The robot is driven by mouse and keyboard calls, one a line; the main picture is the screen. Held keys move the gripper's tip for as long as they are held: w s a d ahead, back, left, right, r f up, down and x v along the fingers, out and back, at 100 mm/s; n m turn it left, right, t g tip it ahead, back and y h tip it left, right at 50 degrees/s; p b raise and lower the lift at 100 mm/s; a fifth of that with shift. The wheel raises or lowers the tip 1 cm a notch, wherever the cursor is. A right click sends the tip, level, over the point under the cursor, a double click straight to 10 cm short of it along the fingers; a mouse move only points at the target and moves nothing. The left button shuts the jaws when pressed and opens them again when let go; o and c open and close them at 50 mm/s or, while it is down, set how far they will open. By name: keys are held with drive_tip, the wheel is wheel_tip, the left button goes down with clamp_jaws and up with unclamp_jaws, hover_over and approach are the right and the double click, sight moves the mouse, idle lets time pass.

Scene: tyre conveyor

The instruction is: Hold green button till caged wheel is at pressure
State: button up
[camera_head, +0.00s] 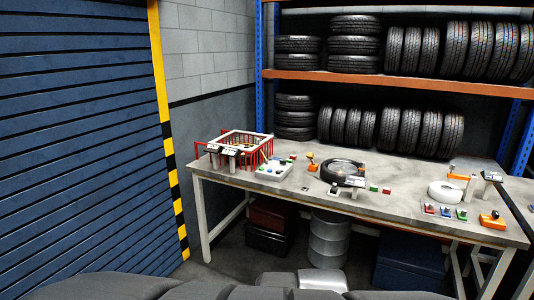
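A red cage (212,161) with a pale top frame stands at the left end of the workbench. I cannot make out the wheel inside it. Small dark-and-white devices (232,151) stand at the cage's front left; any pressure reading is too small to read. A pale control box (275,172) with several small coloured buttons sits just right of the cage. Other green buttons show on the bench, one (374,188) right of the middle and one (461,214) near the right front. My gripper is not in view; grey parts, probably my own body, fill the bottom edge.
The grey workbench (400,207) also holds a black tyre (343,168), a white ring (444,192) and an orange box (492,221). Tyre shelves (350,76) stand behind. A blue shutter (80,140) is at left. A barrel (329,238) and boxes sit underneath.

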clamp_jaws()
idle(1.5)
